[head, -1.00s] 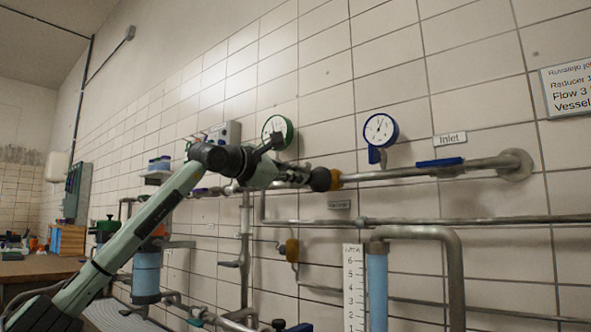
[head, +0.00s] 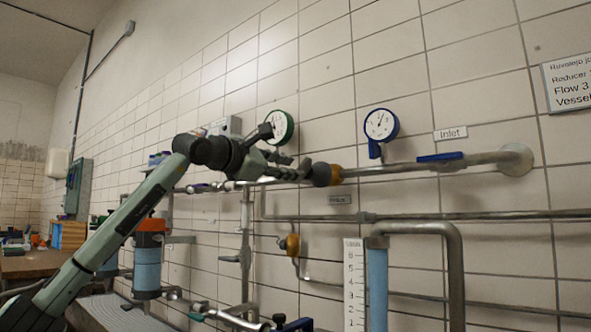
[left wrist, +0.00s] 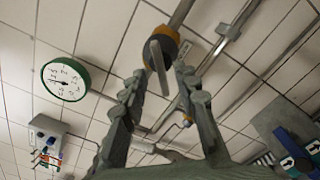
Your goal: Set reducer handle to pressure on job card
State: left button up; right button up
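The reducer (head: 322,174), a dark body with a brass-orange ring, sits on the inlet pipe. In the left wrist view its grey bar handle (left wrist: 159,66) crosses the front of the ring. My left gripper (head: 303,170) is beside the reducer. In the left wrist view my left gripper (left wrist: 161,76) has its fingers apart, with the handle between or just beyond the tips; I cannot tell if they touch. The job card (head: 570,82) is cut off at the right edge, so its reducer value is not fully readable. My right gripper is out of view.
A green-rimmed gauge (head: 280,127) is above my gripper and also shows in the left wrist view (left wrist: 65,79). A blue-rimmed gauge (head: 381,125) and a blue lever (head: 440,157) are on the inlet pipe to the right. Lower pipes (head: 450,217) run along the wall.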

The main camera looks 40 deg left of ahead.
pick_arm(q)
jog(key=s, duration=0.9)
jog(key=shift+a, duration=0.35)
dwell(1.6)
